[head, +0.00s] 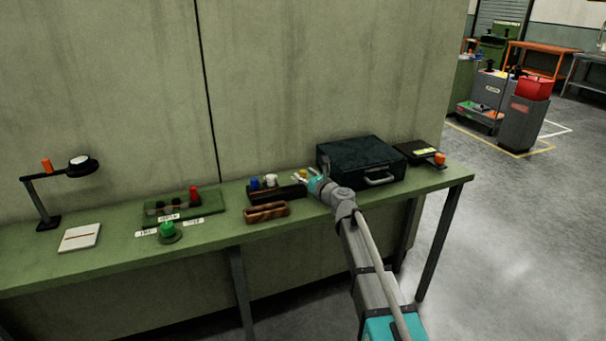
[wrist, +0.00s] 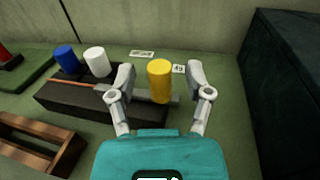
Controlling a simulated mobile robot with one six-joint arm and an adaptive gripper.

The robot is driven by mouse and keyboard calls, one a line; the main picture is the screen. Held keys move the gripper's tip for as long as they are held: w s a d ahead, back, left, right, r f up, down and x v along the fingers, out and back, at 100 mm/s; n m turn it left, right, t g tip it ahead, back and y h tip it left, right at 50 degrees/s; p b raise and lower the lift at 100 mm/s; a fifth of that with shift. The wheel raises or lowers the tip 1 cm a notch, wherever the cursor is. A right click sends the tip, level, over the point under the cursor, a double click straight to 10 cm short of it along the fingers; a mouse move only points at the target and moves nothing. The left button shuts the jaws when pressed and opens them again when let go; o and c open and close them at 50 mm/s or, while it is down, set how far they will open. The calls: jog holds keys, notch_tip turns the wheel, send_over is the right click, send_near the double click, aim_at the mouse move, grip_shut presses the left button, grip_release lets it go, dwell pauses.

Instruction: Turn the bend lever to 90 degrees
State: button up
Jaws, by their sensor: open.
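A dark bending block (wrist: 65,101) with a blue post (wrist: 66,59), a white post (wrist: 96,62) and a thin orange rod across its top sits on the green bench. My gripper (wrist: 160,74) is open, one finger on each side of the yellow handle in the picture. Contact cannot be told; gaps show on both sides.
A dark case (head: 361,161) stands close on the right. A brown wooden tray (head: 266,212) lies in front of the block. Small white label cards (wrist: 141,53) lie behind it. A green panel with a red knob (head: 194,195) is to the left. The wall rises behind.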

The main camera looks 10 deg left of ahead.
jog(key=shift+w+a, duration=0.4)
grip_shut()
